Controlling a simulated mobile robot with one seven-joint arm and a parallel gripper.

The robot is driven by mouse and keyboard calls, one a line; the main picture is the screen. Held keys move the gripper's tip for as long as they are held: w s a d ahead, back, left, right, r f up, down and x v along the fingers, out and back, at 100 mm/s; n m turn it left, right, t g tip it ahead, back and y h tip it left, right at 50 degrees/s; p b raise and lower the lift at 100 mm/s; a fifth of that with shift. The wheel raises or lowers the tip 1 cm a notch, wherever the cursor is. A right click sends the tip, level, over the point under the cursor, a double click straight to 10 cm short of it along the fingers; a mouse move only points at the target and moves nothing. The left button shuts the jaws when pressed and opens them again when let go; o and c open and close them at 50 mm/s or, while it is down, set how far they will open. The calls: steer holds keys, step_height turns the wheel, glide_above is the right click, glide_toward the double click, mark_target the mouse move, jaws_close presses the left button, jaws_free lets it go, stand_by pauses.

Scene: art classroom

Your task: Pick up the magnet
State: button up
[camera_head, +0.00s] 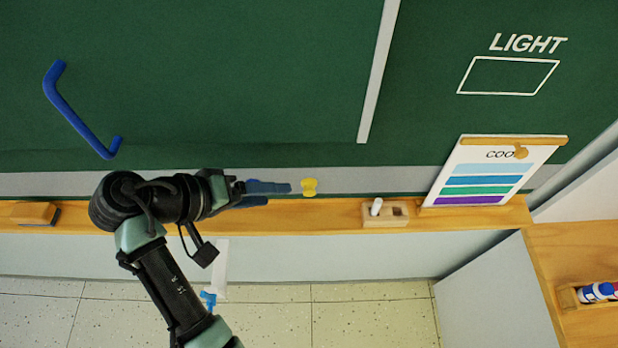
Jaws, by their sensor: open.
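A small yellow piece, which looks like the magnet (309,187), is on the grey strip along the lower edge of the green board. It is narrower in the middle than at its ends. My gripper (279,194) is just to its left, with its two blue fingers pointing right toward it. The fingers are apart, with nothing visible between them. The fingertips look close to the magnet but short of it; the exact depth gap cannot be told from this one view.
A wooden ledge (330,215) runs below the strip. It carries an eraser (35,213), a wooden block (393,214) with white chalk (376,206), and a colour chart (482,182). A blue handle (78,115) is on the board (220,70). A marker tray (570,297) is at lower right.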

mark_target(308, 193)
steer(key=p+x, duration=0.2)
steer(key=x, duration=0.6)
steer(key=shift+s+d, duration=0.1)
steer(key=shift+d, duration=0.25)
steer(key=shift+w+d+f, duration=0.2)
steer(key=shift+f, duration=0.05)
steer(key=shift+c, duration=0.3)
jaws_close()
